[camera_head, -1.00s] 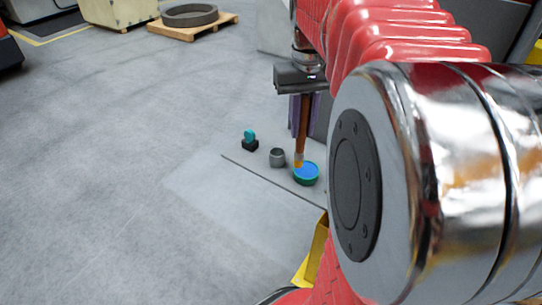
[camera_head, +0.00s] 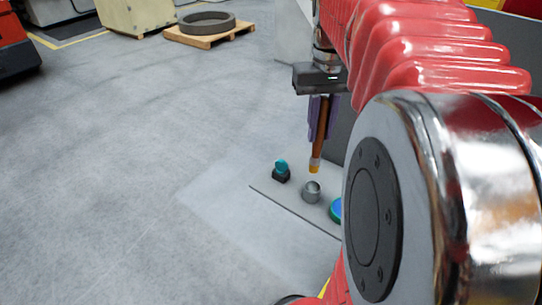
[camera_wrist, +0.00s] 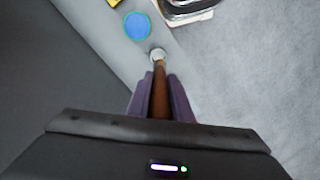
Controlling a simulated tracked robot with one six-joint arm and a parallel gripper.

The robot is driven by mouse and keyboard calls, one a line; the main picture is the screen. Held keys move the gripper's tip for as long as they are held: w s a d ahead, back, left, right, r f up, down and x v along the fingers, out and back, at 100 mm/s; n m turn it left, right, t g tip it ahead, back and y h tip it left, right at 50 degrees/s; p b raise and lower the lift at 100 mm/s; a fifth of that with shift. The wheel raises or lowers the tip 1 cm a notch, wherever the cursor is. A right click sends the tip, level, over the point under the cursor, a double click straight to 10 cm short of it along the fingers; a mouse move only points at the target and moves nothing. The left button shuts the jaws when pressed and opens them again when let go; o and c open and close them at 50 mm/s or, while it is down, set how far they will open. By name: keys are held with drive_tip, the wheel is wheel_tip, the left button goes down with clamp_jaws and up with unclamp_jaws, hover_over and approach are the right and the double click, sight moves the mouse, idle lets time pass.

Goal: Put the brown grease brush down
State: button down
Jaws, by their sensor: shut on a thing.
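My gripper (camera_head: 319,120) with purple fingers is shut on the brown grease brush (camera_head: 319,142) and holds it upright, orange-yellow tip down. A small grey cup (camera_head: 311,193) stands on the surface just below the tip. In the wrist view, the brush (camera_wrist: 159,98) runs between my gripper's fingers (camera_wrist: 160,80), and its far end overlaps a pale grey round shape. A round green tin with blue contents (camera_head: 335,210) stands right of the cup, partly hidden by my arm; it shows fully in the wrist view (camera_wrist: 137,26).
A teal knob on a black base (camera_head: 281,172) stands left of the cup. A light grey sheet or marked area (camera_head: 225,200) lies on the floor to the left, clear. A wooden pallet with a dark ring (camera_head: 208,30) is far back. My red and chrome arm blocks the right side.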

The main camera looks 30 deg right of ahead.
sight(318, 157)
drive_tip(key=shift+d, duration=0.2)
drive_tip(key=shift+s+f, duration=0.15)
drive_tip(key=shift+f, duration=3)
drive_tip(key=shift+f, duration=1.95)
drive_tip(key=c, duration=1.6)
unclamp_jaws()
